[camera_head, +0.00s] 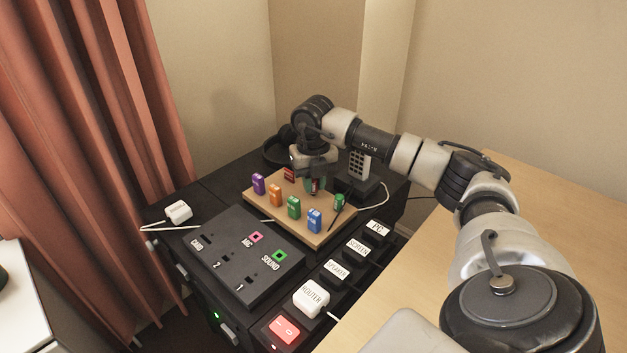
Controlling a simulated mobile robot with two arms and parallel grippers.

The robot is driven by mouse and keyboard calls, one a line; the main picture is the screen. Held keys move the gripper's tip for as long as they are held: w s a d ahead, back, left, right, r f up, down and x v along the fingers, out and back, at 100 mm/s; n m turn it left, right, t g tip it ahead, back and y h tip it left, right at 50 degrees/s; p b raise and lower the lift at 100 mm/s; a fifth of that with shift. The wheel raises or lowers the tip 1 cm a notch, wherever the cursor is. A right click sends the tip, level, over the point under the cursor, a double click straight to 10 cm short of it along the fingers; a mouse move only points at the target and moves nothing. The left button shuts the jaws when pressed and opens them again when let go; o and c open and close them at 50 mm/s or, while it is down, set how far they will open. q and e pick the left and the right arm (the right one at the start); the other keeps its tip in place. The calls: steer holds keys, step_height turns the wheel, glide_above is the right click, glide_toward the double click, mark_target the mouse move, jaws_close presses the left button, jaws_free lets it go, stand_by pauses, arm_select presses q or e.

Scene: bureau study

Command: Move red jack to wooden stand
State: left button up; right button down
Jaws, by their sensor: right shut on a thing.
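The wooden stand (268,212) lies on the dark desk top and bears several coloured labelled blocks. My right gripper (315,187) points down over the stand's back right part, with its fingers shut. A small red piece shows between the fingers, apparently the red jack; most of it is hidden, and I cannot tell whether it touches the stand. A red block (289,173) stands just left of the gripper, partly hidden by it. A green jack (339,201) with a dark lower end is at the stand's right edge. My left gripper is not in view.
In front is a black panel (222,262) with MIC and SOUND sockets. A power strip holds a white ROUTER plug (311,297) beside a red switch (284,330). A white plug (179,210) lies at left. A dark holder with a remote (359,164) stands behind the stand.

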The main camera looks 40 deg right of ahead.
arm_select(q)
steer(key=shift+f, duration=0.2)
arm_select(e)
steer(key=shift+f, duration=0.4)
steer(key=c, duration=0.9)
jaws_free()
steer(key=shift+c, duration=0.2)
step_height(320, 180, up, 7)
steer(key=shift+f+p, duration=0.15)
steer(key=shift+p, duration=0.55)
step_height(320, 180, up, 3)
steer(key=shift+f+p, duration=0.1)
steer(key=shift+p, duration=0.2)
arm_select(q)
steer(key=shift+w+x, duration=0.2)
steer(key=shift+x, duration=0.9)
arm_select(e)
steer(key=shift+r, duration=0.7)
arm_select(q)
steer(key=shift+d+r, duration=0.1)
